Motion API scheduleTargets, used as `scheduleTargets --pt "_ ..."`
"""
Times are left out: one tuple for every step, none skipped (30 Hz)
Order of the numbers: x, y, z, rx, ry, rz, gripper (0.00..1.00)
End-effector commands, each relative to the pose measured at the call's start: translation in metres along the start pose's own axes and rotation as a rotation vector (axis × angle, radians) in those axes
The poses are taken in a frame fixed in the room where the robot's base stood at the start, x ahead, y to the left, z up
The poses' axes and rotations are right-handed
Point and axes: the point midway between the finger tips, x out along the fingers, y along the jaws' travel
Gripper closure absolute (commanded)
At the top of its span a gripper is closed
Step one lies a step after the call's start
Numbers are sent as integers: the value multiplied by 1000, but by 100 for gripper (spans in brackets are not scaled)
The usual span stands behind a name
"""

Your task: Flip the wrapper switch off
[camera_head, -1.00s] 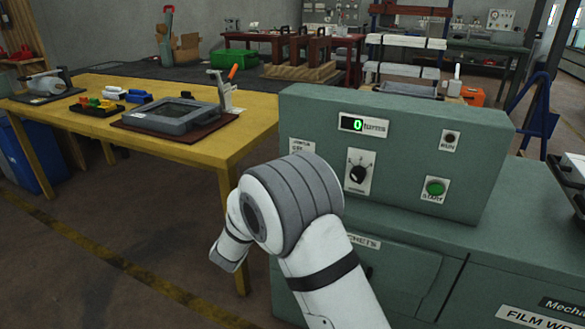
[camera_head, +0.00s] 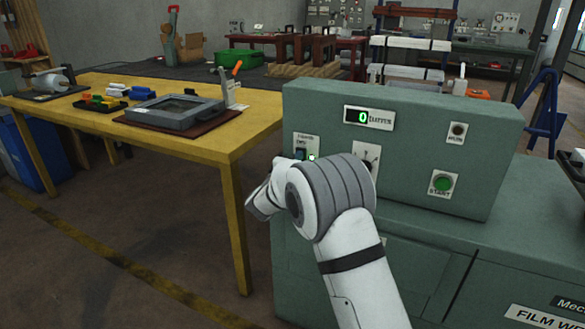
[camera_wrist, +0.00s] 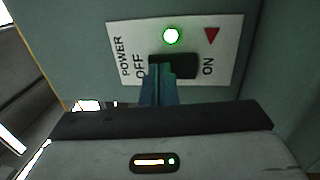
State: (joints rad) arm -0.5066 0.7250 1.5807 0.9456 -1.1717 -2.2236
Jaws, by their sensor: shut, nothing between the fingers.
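The wrapper's power switch (camera_wrist: 186,66) is a dark rocker on a white plate (camera_wrist: 128,28) in the wrist view. The plate reads POWER, with OFF at the left of the rocker and ON at the right. In the head view the switch plate (camera_head: 313,142) shows on the green wrapper (camera_head: 405,105), partly behind my arm.
The wrapper's front also carries a green start button (camera_head: 442,184), a dial (camera_head: 368,164) partly behind my arm, and a lit counter (camera_head: 368,117) reading 0. A yellow table (camera_head: 228,140) with trays and tools stands at the left. Floor between is clear.

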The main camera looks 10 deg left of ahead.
Motion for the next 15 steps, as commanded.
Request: scheduleTargets --pt "1 0 0 0 0 0 100" --pt "1 0 0 0 0 0 100" --pt "1 0 0 0 0 0 100" --pt "1 0 0 0 0 0 100" --pt "1 0 0 0 0 0 100" --pt "1 0 0 0 0 0 100" --pt "1 0 0 0 0 0 100" --pt "1 0 0 0 0 0 100" --pt "1 0 0 0 0 0 100" --pt "1 1 0 0 0 -1 100" --pt "1 1 0 0 0 -2 100" --pt "2 3 0 0 0 -6 100" --pt "2 4 0 0 0 -10 100" --pt "3 5 0 0 0 -15 100" --pt "4 7 0 0 0 -25 100"
